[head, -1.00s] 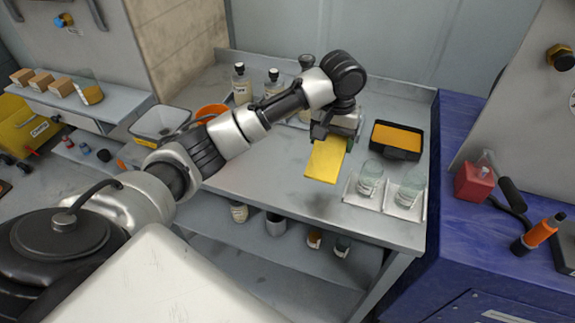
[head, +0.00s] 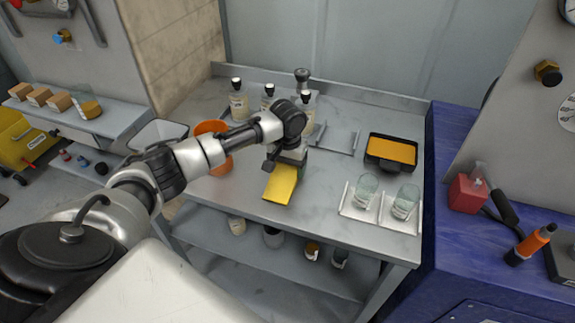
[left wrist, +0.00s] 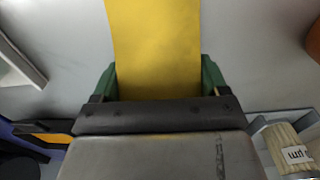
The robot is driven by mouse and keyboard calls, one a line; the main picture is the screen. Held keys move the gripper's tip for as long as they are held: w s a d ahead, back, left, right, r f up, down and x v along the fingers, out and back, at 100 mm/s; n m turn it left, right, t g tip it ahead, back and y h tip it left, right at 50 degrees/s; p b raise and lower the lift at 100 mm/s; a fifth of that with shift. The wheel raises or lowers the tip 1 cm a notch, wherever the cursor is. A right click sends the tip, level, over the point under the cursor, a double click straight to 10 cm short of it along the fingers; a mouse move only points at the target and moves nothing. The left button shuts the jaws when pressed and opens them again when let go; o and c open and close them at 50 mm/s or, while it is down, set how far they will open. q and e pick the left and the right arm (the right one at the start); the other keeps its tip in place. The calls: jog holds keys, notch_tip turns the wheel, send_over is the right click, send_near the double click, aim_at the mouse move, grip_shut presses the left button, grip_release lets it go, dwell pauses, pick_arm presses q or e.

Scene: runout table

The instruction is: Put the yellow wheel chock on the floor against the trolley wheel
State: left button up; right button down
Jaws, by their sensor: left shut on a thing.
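The yellow wheel chock (head: 280,186) is held by my left gripper (head: 284,165) over the front part of the grey table. In the left wrist view the chock (left wrist: 155,45) fills the space between the green fingers, which are shut on it. My right gripper is not in view.
The grey table (head: 330,225) carries bottles, an orange bowl (head: 212,128), a black tray with orange filling (head: 391,152) and two glasses on pale trays. A blue bench (head: 450,235) stands at right. A lower shelf holds several small jars.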

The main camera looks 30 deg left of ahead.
pick_arm(q)
jog(key=o, duration=1.1)
jog(key=shift+f, duration=0.1)
